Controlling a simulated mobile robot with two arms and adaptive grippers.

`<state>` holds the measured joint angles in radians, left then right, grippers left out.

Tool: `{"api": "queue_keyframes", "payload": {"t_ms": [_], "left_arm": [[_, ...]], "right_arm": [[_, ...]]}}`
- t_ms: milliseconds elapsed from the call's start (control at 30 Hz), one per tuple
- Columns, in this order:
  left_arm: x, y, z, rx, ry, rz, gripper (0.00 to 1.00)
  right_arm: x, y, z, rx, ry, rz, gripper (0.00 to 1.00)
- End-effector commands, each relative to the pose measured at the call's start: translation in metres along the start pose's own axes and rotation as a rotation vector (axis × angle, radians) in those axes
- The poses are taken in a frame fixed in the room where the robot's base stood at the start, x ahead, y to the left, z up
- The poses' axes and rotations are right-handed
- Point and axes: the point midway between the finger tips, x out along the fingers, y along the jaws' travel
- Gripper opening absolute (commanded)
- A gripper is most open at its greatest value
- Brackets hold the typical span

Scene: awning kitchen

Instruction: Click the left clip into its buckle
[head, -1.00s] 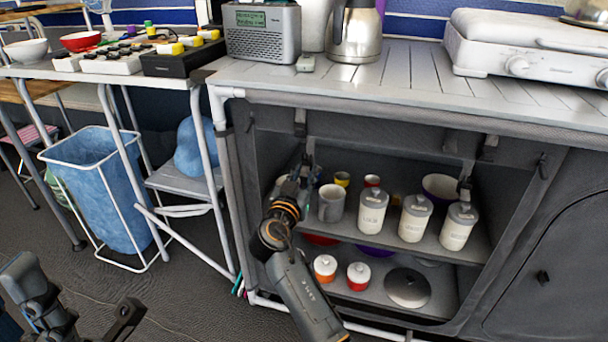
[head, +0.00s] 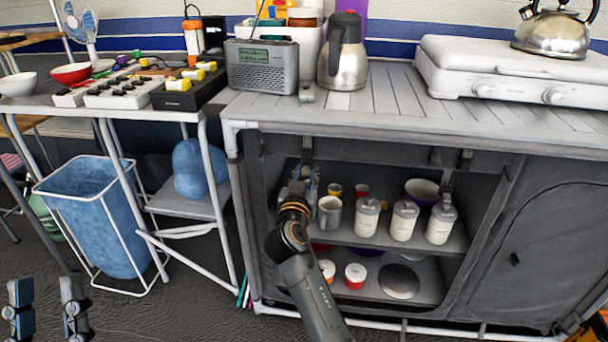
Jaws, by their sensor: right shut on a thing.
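My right gripper (head: 306,176) is at the upper left of the open cabinet front, just below the left strap (head: 307,148) hanging from the cabinet's top edge. It is shut on the left clip at the strap's lower end; the clip is mostly hidden by the fingers. I cannot tell the left buckle apart there, nor whether clip and buckle touch. The right strap's clip (head: 447,190) hangs free in front of the shelf. My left gripper (head: 47,305) is open and empty at the lower left, over the floor.
The lower shelf has small jars (head: 355,276). A blue bin (head: 105,225) stands left. The floor near my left gripper is clear.

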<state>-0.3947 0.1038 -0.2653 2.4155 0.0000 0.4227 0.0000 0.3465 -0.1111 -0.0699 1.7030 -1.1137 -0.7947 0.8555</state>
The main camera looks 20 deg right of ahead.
Motion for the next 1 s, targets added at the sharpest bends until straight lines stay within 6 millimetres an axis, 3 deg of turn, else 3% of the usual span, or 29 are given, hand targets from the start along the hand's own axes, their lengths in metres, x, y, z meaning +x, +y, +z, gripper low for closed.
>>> {"api": "queue_keyframes", "payload": {"t_ms": [333,367,433,1000], "left_arm": [[0.0003,-0.0005,0.004,0.002,-0.022,-0.001,0.4],[0.0003,-0.0005,0.0039,0.002,-0.022,-0.001,0.4],[0.0004,-0.0004,0.0039,0.001,-0.022,0.0,0.4],[-0.0026,-0.0004,0.0063,0.001,-0.021,-0.001,0.4]], "right_arm": [[-0.0016,-0.0008,-0.0049,0.002,0.006,-0.001,0.0],[-0.0016,-0.0008,-0.0051,0.002,0.006,-0.001,0.27],[-0.0016,-0.0008,-0.0052,0.002,0.007,-0.001,0.41],[0.001,-0.0002,0.0026,-0.001,0.002,0.0,0.41]]}}
